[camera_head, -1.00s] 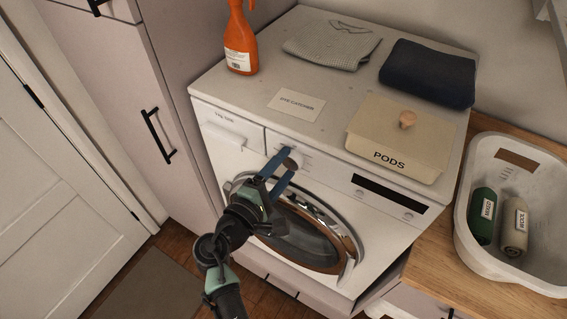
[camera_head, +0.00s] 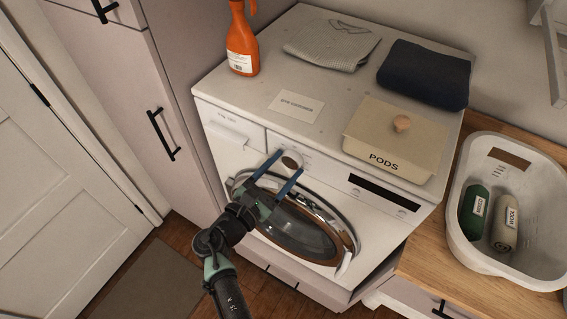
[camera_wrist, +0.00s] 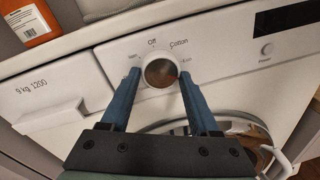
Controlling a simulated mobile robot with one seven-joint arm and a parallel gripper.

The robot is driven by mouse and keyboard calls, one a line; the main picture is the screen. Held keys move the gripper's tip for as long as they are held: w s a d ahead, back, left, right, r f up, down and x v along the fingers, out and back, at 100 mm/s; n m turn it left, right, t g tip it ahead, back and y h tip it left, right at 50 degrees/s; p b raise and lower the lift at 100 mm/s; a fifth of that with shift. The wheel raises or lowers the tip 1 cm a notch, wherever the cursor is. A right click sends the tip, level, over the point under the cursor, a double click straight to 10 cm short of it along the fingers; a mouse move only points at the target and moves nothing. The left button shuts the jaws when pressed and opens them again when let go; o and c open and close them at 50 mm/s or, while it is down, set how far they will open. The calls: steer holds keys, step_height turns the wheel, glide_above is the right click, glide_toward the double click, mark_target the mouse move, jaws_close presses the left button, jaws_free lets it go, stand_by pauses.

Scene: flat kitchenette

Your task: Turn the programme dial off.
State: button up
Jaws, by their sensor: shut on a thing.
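The programme dial (camera_head: 292,160) is a round knob with a white rim and brownish face on the front panel of the white washing machine (camera_head: 225,165). In the wrist view the dial (camera_wrist: 161,72) sits between my two blue fingers, one at its left side and one at its right. My gripper (camera_head: 286,162) is shut on it. "Off" is printed above the dial, slightly left, and "Cotton" above right. Smaller labels at the sides are partly hidden by the fingers. I cannot tell which mark the dial points to.
The round door (camera_head: 300,232) is below the dial, behind my gripper. A detergent drawer (camera_head: 228,138) is left, a dark display (camera_head: 384,192) right. On top are an orange spray bottle (camera_head: 242,45), folded clothes and a PODS box (camera_head: 390,145). A white basket (camera_head: 462,245) stands right.

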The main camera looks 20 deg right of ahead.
steer(key=n+p, duration=0.2)
steer(key=n, duration=0.3)
steer(key=shift+s+h, duration=0.1)
steer(key=shift+h, duration=0.2)
steer(key=n+p, duration=0.2)
steer(key=n, duration=0.4)
steer(key=shift+s+d+n+t, duration=0.1)
steer(key=shift+d+n+t, duration=0.05)
steer(key=shift+n+t, duration=0.25)
steer(key=n+p, duration=0.2)
steer(key=n, duration=0.4)
steer(key=shift+s+d+n+t, duration=0.1)
steer(key=shift+n+t, duration=0.2)
steer(key=shift+n, duration=0.1)
steer(key=n+t+p, duration=0.1)
steer(key=n+p, duration=0.1)
steer(key=n, duration=0.4)
steer(key=shift+s, duration=0.1)
steer(key=shift+n, duration=0.4)
steer(key=o, duration=1.4)
steer(key=p+v, duration=0.2)
steer(key=v, duration=1.1)
steer(key=shift+r, duration=0.1)
